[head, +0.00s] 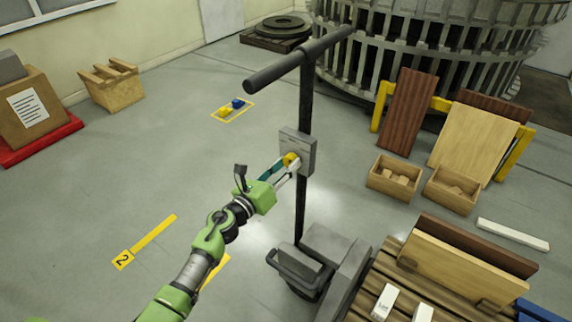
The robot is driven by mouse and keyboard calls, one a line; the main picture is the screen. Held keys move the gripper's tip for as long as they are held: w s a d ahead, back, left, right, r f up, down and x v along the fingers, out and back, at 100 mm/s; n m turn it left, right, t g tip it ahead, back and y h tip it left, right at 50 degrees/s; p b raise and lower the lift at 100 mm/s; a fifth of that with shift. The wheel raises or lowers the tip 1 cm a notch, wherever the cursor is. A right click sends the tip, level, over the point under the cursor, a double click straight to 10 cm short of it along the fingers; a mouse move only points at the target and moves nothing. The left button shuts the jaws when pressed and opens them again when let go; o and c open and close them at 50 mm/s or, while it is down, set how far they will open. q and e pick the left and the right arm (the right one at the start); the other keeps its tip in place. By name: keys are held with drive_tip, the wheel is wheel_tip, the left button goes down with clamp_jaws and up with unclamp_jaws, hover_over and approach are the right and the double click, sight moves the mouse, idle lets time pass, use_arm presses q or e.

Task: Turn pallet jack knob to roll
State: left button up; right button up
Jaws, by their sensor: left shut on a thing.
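The pallet jack (306,110) stands upright in the middle of the head view, with a dark post and a T-shaped handle on top. A grey box (302,143) is mounted on its post. Any marks or pointer around the knob are too small to read. My right gripper is not in view.
A loaded pallet (370,306) with boards and white blocks is at the lower right. Two wooden crates (378,184) and leaning panels stand at right. A red base (40,140) with a box is at far left. The floor left of the jack is mostly clear.

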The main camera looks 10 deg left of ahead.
use_arm(q)
drive_tip(key=shift+n+p, duration=0.3)
drive_tip(key=shift+n, duration=1.9)
drive_tip(key=o, duration=1.1)
drive_tip(key=v, duration=1.2)
drive_tip(key=shift+f, duration=0.1)
